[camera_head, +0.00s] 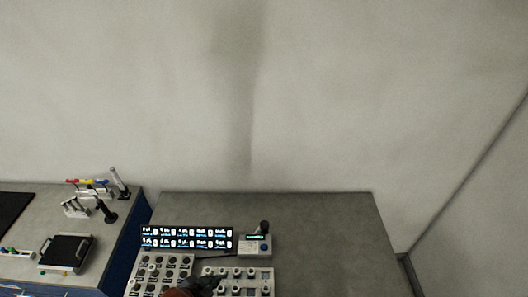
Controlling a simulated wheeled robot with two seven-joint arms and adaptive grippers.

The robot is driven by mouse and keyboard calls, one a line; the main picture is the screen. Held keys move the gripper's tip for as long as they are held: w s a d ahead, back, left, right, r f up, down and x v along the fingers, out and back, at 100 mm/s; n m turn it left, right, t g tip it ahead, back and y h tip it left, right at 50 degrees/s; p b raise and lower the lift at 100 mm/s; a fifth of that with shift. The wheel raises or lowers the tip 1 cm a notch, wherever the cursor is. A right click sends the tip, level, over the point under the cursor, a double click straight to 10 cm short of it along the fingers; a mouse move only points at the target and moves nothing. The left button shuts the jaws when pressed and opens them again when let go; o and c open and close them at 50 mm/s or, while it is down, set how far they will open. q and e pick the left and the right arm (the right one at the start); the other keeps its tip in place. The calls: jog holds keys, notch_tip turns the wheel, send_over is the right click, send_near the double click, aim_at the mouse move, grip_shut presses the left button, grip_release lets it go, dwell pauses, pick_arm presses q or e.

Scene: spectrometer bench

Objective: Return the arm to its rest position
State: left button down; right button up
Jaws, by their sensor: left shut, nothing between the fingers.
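My left gripper (208,282) shows at the bottom edge of the head view, dark with a reddish part behind it. It is shut with nothing visible in it. It is over the inner side of a light panel with several dark knobs (238,290), near its left edge. I cannot tell whether it touches the panel. Most of my left arm is cut off by the frame. My right gripper is not in view.
A lit display (187,238) and a small instrument with a green screen (256,246) stand behind the knobs. Another knob panel (160,272) lies left. The grey bench (330,240) is clear at right. A black-topped device (67,250) sits on the left bench.

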pick_arm(q)
jog(key=s+a+f+n+g+y, duration=0.15)
jog(key=s+a+n, duration=0.25)
jog(key=s+a, duration=0.45)
jog(key=s+a+f+n+g+y, duration=0.1)
jog(key=s+a+n+g+y, duration=0.2)
jog(key=s+a, duration=0.6)
notch_tip(320, 180, down, 39)
jog(key=d+h+b, duration=0.1)
jog(key=b, duration=0.9)
jog(key=s+f+b, duration=0.3)
jog(key=s+f, duration=0.3)
jog(key=f, duration=0.3)
jog(key=s+f+g+b, duration=0.1)
jog(key=s+f+b, duration=0.2)
jog(key=s+f, duration=0.4)
jog(key=s+f+b, duration=0.3)
jog(key=s+f, duration=0.4)
jog(key=f, duration=0.5)
jog(key=shift+f+b, duration=0.35)
jog(key=shift+d+g, duration=0.1)
jog(key=shift+g, duration=0.15)
